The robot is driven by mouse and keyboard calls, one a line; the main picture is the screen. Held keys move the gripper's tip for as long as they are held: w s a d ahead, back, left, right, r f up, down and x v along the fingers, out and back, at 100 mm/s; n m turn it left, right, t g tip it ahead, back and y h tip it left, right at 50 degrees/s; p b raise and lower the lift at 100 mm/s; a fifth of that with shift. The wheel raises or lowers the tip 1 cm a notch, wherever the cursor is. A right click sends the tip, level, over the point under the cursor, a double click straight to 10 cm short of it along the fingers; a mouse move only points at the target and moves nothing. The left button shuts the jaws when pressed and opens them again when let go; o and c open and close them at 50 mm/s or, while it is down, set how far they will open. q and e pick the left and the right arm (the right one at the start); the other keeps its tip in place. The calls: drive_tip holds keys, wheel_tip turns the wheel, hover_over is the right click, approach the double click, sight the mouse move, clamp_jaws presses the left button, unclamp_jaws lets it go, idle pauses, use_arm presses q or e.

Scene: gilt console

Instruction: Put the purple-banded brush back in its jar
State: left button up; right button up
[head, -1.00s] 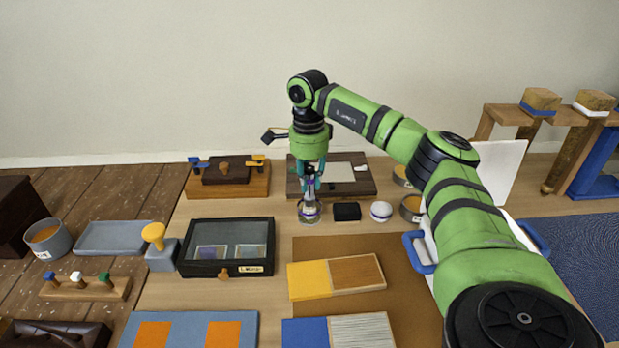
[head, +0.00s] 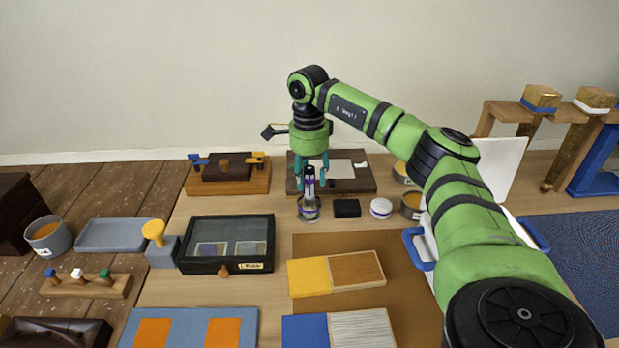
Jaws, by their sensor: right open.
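The purple-banded brush (head: 309,182) stands upright in a small clear jar (head: 308,213) that has a purple band, on the wooden table. My right gripper (head: 310,180) points straight down above the jar. Its teal fingers are open, one on either side of the brush's upper part. I cannot tell whether a finger touches the brush. The lower end of the brush is inside the jar. My left gripper is not in view.
A black block (head: 347,208) and a white round pot (head: 381,208) stand right of the jar. Behind is a dark board (head: 365,186) with a pale sheet. A black glass-topped case (head: 226,245) lies front left. A yellow-and-wood panel (head: 336,274) lies in front.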

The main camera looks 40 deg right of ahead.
wheel_tip(320, 180, up, 11)
drive_tip(key=shift+r, duration=0.1)
drive_tip(key=shift+w, duration=0.1)
idle(0.3)
